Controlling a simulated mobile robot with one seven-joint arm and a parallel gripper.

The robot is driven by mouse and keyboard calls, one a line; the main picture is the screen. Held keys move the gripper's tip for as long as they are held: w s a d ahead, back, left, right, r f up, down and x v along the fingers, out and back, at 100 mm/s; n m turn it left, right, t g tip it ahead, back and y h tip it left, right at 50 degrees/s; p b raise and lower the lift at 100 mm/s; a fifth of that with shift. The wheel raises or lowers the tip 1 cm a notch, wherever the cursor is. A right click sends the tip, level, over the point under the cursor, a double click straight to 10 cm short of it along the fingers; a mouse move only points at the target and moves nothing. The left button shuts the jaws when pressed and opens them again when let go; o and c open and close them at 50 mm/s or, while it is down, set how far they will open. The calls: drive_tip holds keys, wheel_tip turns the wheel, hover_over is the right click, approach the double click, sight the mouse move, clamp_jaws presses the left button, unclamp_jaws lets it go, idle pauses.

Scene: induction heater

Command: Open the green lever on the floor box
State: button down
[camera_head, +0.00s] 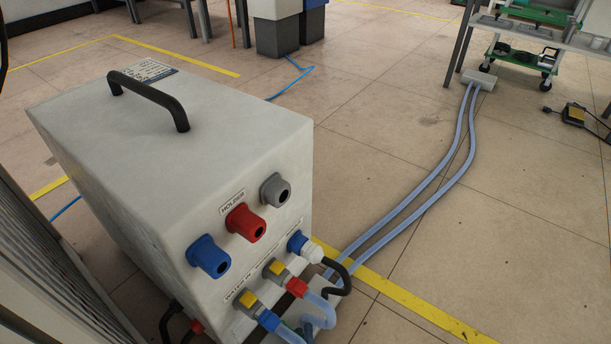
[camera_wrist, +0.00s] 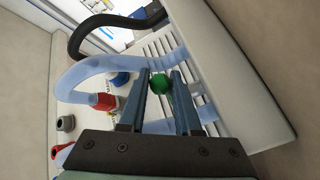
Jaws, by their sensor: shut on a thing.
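In the wrist view, the lever's round green end (camera_wrist: 160,84) sits between the two dark fingertips of my gripper (camera_wrist: 160,76). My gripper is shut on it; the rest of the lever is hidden. Behind it is a pale surface with slats (camera_wrist: 193,95), which seems to be the floor box. In the head view, a pale box edge shows on the floor below the heater's front, mostly hidden by hoses.
The white heater cabinet (camera_head: 170,140) with a black handle fills the left of the head view. Pale blue hoses (camera_head: 420,205) run across the floor to a small box (camera_head: 478,80). A hose (camera_wrist: 90,72) loops close to my gripper. Floor at right is mostly clear.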

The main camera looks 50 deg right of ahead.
drive_tip(key=shift+w+a+m+g+h, duration=0.15)
drive_tip(key=shift+a+m+g+h, duration=0.2)
drive_tip(key=shift+g+h, duration=0.2)
drive_tip(key=c, duration=0.6)
unclamp_jaws()
drive_tip(key=shift+s, duration=0.2)
